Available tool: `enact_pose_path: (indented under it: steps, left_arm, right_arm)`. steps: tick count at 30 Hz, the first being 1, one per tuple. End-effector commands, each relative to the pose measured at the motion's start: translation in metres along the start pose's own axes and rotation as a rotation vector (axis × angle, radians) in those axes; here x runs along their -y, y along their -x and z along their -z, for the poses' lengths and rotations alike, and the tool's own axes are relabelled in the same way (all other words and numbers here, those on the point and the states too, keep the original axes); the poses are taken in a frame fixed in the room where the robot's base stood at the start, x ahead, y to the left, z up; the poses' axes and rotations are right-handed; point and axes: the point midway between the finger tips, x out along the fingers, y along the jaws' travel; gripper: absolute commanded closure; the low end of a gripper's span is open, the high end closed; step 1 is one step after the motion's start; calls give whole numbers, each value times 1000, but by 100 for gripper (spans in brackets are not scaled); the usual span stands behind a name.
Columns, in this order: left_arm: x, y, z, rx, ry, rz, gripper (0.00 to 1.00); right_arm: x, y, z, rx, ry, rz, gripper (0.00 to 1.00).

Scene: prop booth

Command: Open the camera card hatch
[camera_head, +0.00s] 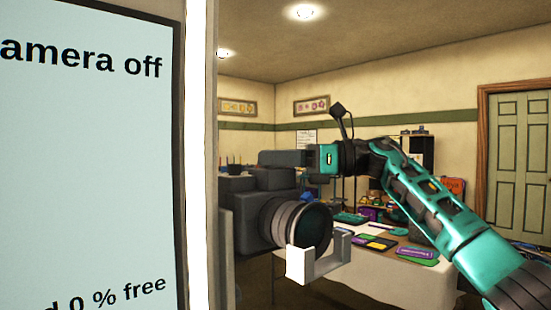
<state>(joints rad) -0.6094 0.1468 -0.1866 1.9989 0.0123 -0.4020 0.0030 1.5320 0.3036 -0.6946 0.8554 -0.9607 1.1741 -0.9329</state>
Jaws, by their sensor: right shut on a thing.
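A dark camera (256,205) stands left of the picture's middle, its large round lens (308,226) facing toward the lower right. My right gripper (309,158) is at the right end of the camera's dark top block, above the lens. It is shut on a part of the camera there. Its fingertips are small and dark against the camera, so I cannot tell exactly which part they hold. I cannot make out the card hatch. My left gripper is not in view.
A large screen (85,170) reading "amera off" and "0 % free" fills the left, beside a bright light strip (199,150). A white U-shaped bracket (300,265) is below the lens. Behind stands a white table (370,275) with several colourful flat items. A green door (518,160) is at right.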

Motion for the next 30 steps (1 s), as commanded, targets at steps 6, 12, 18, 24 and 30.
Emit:
enact_pose_path:
  steps: [6, 12, 18, 24, 30]
  left_arm:
    - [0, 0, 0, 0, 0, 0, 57]
    - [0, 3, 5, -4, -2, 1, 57]
    - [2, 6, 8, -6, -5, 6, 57]
    - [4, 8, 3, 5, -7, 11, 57]
    - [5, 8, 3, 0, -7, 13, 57]
  right_arm:
    - [0, 0, 0, 2, -3, -1, 100]
    - [2, 2, -2, 35, -36, 0, 100]
    - [7, 6, -4, 119, -123, -1, 100]
    - [13, 12, -5, 228, -232, -1, 100]
    - [18, 18, -5, 325, -328, -2, 100]
